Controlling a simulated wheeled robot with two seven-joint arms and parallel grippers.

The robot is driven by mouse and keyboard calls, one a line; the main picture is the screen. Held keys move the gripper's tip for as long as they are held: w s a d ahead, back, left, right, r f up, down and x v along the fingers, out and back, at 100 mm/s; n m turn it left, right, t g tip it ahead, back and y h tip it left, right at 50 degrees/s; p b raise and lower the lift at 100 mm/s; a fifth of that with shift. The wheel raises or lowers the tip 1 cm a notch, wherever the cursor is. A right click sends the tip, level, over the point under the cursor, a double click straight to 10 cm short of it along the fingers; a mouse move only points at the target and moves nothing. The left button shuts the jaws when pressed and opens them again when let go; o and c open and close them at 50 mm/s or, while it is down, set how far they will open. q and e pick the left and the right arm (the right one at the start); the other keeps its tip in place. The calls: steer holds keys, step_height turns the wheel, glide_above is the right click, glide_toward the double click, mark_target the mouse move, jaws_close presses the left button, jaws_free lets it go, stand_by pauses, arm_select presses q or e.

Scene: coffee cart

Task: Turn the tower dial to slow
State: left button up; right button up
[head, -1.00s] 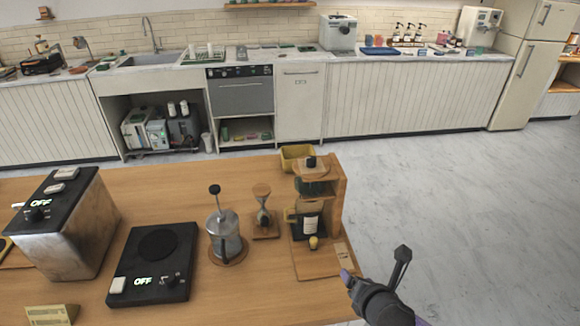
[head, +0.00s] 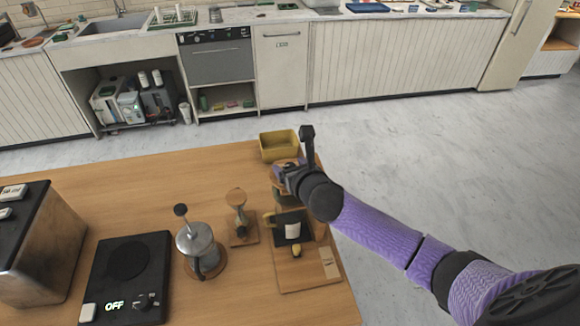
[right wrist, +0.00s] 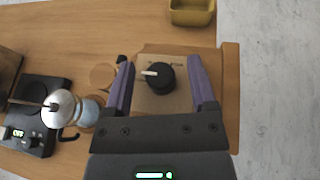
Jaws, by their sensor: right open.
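The wooden drip tower (head: 325,232) stands near the right end of the wooden table. In the right wrist view its dial (right wrist: 160,78) is a round black knob with a white pointer mark directed left. The dial sits on the tower's wooden top plate (right wrist: 182,102); small lettering there is too blurred to read. My right gripper (head: 284,170) is over the tower top and hides the dial in the head view. In the right wrist view its two purple fingers (right wrist: 159,64) are open, one on each side of the dial, with gaps showing. My left gripper is not in view.
A yellow bin (head: 279,146) stands just behind the tower. A wooden stand (head: 240,226), a French press (head: 199,247), a black hot plate (head: 127,276) reading OFF and a metal box appliance (head: 40,245) are to the left. Floor is open at right.

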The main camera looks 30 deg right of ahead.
steer(key=shift+w, duration=0.2)
steer(key=shift+c, duration=0.5)
jaws_close()
